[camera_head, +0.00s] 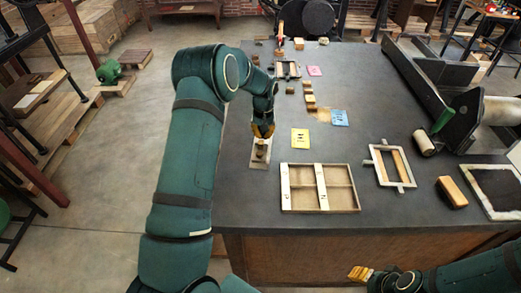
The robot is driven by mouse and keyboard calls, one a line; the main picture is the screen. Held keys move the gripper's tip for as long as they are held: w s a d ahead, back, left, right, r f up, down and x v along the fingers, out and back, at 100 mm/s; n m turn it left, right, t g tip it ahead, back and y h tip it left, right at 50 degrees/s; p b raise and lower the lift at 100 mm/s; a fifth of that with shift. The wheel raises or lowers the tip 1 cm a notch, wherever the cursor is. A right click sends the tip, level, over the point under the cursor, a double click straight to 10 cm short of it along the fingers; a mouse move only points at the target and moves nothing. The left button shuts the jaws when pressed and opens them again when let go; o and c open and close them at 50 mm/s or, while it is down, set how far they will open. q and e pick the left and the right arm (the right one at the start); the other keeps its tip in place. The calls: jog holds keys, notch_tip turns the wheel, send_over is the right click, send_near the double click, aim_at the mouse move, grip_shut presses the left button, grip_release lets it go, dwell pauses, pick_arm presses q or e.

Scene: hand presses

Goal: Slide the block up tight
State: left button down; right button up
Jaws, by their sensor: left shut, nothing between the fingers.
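Beyond are a yellow card (300,139), a blue card (339,118), wooden blocks (309,97) and a small frame (378,162). A roller (424,143) and press stand right.

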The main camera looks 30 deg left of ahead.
aim_at(262, 143)
dwell(0.3)
pick_arm(q)
jog(key=shift+s+d, duration=0.45)
jog(key=shift+s, duration=0.45)
jog(key=shift+s+d, duration=0.45)
jog(key=shift+s, duration=0.4)
jog(key=shift+s+d+f+b, duration=0.1)
jog(key=shift+s+d, duration=0.35)
jog(key=shift+s, duration=0.5)
jog(key=shift+s+d+r+b, duration=0.15)
jog(key=shift+s+d, duration=0.3)
jog(key=shift+s, duration=0.5)
jog(key=shift+s+d+f+b, duration=0.15)
jog(key=shift+s+d, duration=0.3)
jog(key=shift+s, duration=0.5)
dwell(3.1)
